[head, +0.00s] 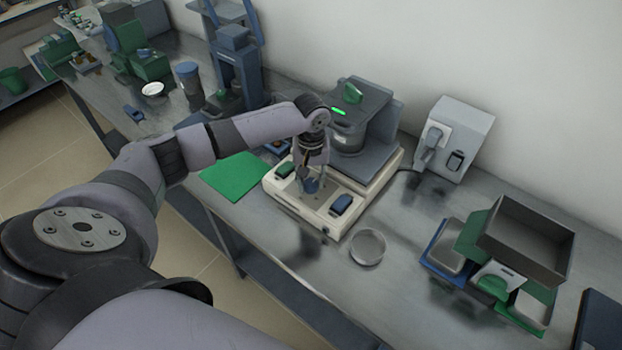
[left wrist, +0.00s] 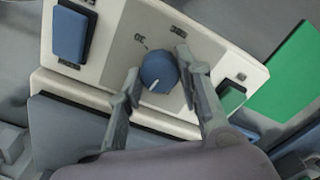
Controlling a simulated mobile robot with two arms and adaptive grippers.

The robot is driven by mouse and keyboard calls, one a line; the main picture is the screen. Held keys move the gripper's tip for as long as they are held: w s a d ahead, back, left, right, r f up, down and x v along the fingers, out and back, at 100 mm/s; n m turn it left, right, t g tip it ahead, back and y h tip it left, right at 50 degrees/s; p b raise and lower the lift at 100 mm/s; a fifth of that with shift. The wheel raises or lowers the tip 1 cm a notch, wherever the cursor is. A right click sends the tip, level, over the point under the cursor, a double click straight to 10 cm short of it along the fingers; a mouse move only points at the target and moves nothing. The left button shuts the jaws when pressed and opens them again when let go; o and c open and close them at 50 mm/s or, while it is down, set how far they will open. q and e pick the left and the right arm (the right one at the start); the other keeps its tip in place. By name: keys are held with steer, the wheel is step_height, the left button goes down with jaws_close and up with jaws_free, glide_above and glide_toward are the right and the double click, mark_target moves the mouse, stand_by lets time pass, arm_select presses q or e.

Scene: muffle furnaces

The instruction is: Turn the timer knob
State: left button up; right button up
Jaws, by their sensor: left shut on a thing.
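The timer knob (left wrist: 159,72) is a round blue knob with a white pointer line, on the cream front panel (left wrist: 120,45) of a bench device. In the left wrist view the two fingers of my left gripper (left wrist: 158,84) stand on either side of it. In the head view my left gripper (head: 311,180) reaches down onto the panel and partly covers the knob (head: 312,186). The gripper is shut on the knob. A blue rocker switch (head: 341,204) and a green switch (head: 285,169) flank the knob. My right gripper is not in view.
A dark grey vessel (head: 358,115) with a lit green strip stands behind the panel. A green mat (head: 236,176) lies left of the device, and a round clear dish (head: 368,247) lies in front. Stacked trays (head: 526,240) stand at right.

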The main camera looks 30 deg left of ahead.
mark_target(311, 182)
arm_select(q)
steer(key=shift+r+m+p, duration=0.2)
steer(key=shift+m+p, duration=1)
steer(key=shift+p, duration=0.15)
steer(key=shift+m+p, duration=0.7)
steer(key=shift+m, duration=0.3)
steer(key=shift+f+m+p, duration=0.15)
steer(key=shift+m+p, duration=0.3)
steer(key=shift+m, duration=0.35)
steer(key=o, duration=1.2)
steer(key=shift+c, duration=0.2)
step_height(311, 182, up, 12)
